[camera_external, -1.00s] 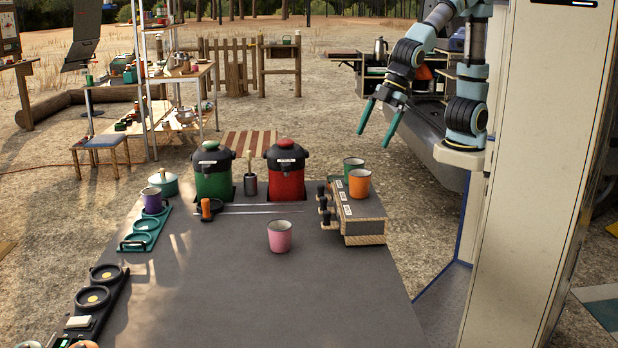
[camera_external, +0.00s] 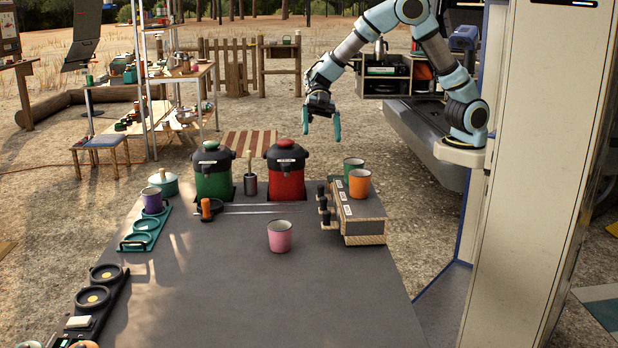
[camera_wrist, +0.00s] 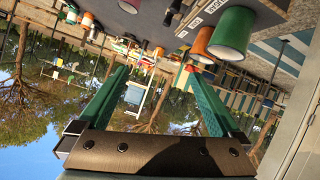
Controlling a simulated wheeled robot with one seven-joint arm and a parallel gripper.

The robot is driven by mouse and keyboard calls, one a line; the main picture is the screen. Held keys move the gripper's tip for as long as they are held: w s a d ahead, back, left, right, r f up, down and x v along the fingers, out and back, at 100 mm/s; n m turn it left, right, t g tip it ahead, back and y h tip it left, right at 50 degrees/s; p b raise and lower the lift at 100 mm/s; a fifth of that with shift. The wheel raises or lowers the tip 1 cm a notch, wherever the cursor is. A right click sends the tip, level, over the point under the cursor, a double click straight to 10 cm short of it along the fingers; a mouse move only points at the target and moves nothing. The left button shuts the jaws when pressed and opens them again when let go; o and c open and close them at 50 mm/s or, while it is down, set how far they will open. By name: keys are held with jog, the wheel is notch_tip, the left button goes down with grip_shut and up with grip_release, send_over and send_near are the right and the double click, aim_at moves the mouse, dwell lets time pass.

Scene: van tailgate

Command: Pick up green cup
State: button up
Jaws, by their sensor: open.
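The green cup (camera_external: 352,163) stands on the wooden box with labels (camera_external: 362,226) at the table's right side, behind the orange cup (camera_external: 358,184), which partly hides it. In the wrist view, which is upside down, the green cup (camera_wrist: 233,32) shows large at the upper right beside the orange cup (camera_wrist: 201,44). My gripper (camera_external: 322,134) is open and empty, its teal fingers pointing down in the air above and to the left of the green cup in the external view. The fingers also show in the wrist view (camera_wrist: 156,72) with nothing between them.
A red dispenser (camera_external: 286,178) and a green dispenser (camera_external: 212,180) stand at the table's back edge, left of the box. A pink cup (camera_external: 279,237) stands mid-table. A purple cup (camera_external: 152,200) stands on the left. The table's front middle is clear.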

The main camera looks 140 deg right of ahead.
jog(key=s+f+g+y, duration=0.1)
jog(key=s+g+y, duration=0.25)
jog(key=s, duration=0.45)
send_near(352, 161)
jog(key=a+f, duration=0.1)
jog(key=a, duration=0.1)
jog(key=shift+n, duration=0.4)
jog(key=x, duration=0.2)
jog(key=p+x, duration=0.1)
jog(key=x, duration=0.2)
jog(key=shift+w+f, duration=0.1)
jog(key=shift+w, duration=0.35)
jog(key=shift+w+d+p+x, duration=0.15)
jog(key=shift+p+x, duration=0.4)
jog(key=shift+x, duration=0.8)
jog(key=shift+w+d+p+x, duration=0.15)
jog(key=shift+p+x, duration=0.35)
jog(key=shift+x, duration=0.85)
jog(key=shift+a+f, duration=0.1)
jog(key=c, duration=1.4)
